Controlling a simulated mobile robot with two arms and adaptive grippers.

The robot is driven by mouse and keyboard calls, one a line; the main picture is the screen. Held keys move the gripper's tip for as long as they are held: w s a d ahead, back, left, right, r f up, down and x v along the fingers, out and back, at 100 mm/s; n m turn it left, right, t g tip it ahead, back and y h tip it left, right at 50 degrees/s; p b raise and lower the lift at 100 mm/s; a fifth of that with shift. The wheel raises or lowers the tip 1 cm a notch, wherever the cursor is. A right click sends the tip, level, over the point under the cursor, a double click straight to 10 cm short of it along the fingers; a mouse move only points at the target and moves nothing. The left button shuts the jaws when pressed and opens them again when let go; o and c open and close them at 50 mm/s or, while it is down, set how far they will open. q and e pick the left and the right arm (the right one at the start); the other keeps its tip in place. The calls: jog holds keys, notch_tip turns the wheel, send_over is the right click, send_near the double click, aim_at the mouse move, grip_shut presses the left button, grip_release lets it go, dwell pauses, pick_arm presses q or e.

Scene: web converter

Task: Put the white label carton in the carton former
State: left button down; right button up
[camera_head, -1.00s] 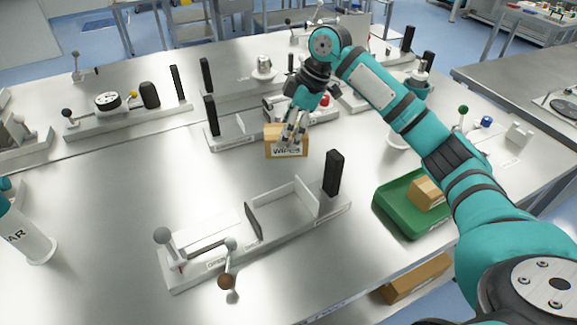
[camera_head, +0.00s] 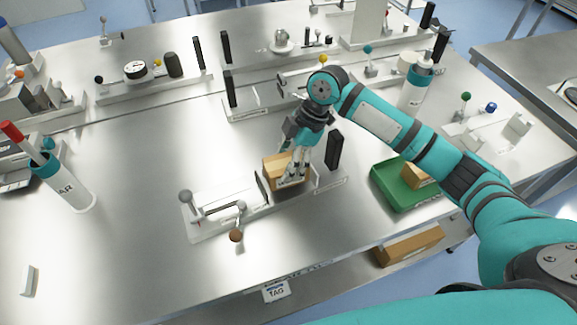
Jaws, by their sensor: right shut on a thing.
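The brown carton with a white label (camera_head: 271,174) is in the grip of my right gripper (camera_head: 294,176), whose fingers are shut on it from above. The carton former (camera_head: 208,228) lies across the middle front of the table, with a lever at its left, an upright dark plate (camera_head: 263,191) and a black post (camera_head: 334,150) at its right. The carton is at the former's pocket, just right of the dark plate and left of the post. Whether it touches the base cannot be told. My gripper fingers hide part of the carton. My left gripper is not in view.
A green tray (camera_head: 384,191) with another brown carton (camera_head: 415,176) stands at the right. A longer brown box (camera_head: 408,246) lies below the table edge. A lever with a brown knob (camera_head: 236,236) sticks out in front of the former.

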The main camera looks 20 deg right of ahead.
notch_tip(320, 180, down, 2)
jog(key=shift+s+f+p, duration=0.1)
jog(key=shift+f+p, duration=0.1)
jog(key=shift+p, duration=0.15)
jog(key=shift+f, duration=0.45)
jog(key=shift+f, duration=0.15)
jog(key=o, duration=1.3)
jog(key=shift+o, duration=0.2)
jog(key=b+v, duration=0.2)
jog(key=v, duration=1)
jog(key=shift+r, duration=0.25)
jog(key=shift+a, duration=0.1)
